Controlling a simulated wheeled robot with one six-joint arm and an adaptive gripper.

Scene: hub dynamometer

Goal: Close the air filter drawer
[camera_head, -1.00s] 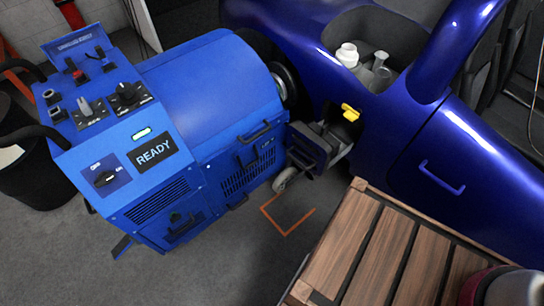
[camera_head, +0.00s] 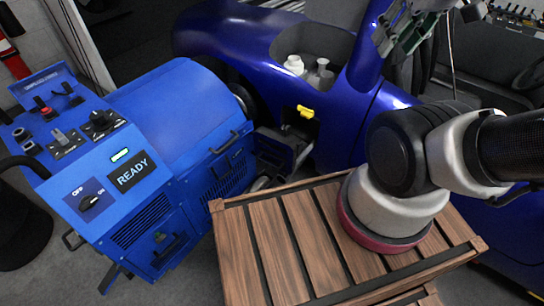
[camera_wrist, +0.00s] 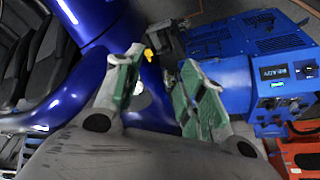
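The blue dynamometer machine (camera_head: 185,110) stands at the left in the head view and at the upper right in the wrist view (camera_wrist: 225,73). A low front unit with a black handle (camera_head: 170,250) shows near its base; a vented side panel with handles (camera_head: 228,168) faces the car. No label marks the air filter drawer, and I cannot tell how far any drawer is out. My gripper (camera_head: 405,30) is raised at the upper right, by the car and well away from the machine. In the wrist view its green-padded fingers (camera_wrist: 163,66) are apart and empty.
A slatted wooden table (camera_head: 285,235) stands in front, right of the machine, below my arm. A glossy blue car (camera_head: 230,38) with a yellow cap (camera_head: 306,112) and white bottles (camera_head: 294,65) is behind. A black bin (camera_head: 20,230) is at the left. Grey floor shows between.

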